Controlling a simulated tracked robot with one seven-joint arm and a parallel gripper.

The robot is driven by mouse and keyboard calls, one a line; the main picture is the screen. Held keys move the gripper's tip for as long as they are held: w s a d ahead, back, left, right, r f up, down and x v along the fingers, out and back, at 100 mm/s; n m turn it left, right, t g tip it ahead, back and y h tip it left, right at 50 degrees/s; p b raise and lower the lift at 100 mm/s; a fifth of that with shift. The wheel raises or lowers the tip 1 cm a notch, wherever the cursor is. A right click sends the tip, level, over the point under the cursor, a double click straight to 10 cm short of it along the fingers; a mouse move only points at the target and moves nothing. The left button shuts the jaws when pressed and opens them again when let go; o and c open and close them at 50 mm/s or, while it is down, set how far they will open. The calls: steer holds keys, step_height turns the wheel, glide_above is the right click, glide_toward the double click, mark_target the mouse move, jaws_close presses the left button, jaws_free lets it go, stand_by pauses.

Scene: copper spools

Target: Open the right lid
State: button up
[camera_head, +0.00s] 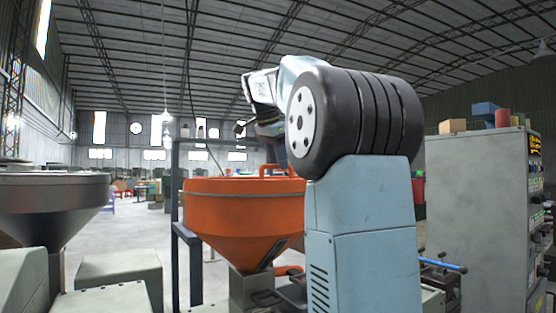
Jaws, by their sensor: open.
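An orange funnel-shaped hopper (240,212) stands in the middle, left of my arm. An orange bar handle (278,168) sticks up at the right of its top. The top is seen almost edge-on, so its lid surface barely shows, but nothing stands raised above the rim apart from the handle. My arm covers the hopper's right side. My gripper (243,128) is small and dark, left of my arm's big black joint. It appears above the hopper's rim, apart from the handle and holding nothing visible. Its fingers are hard to make out.
A grey hopper (52,190) stands at the left edge. A dark post frame (175,220) rises beside the orange hopper. A grey control cabinet (475,200) with boxes on top stands at right. Open floor (135,235) lies between the hoppers.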

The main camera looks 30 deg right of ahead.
steer(key=shift+c, duration=0.3)
jaws_close()
stand_by(0.4)
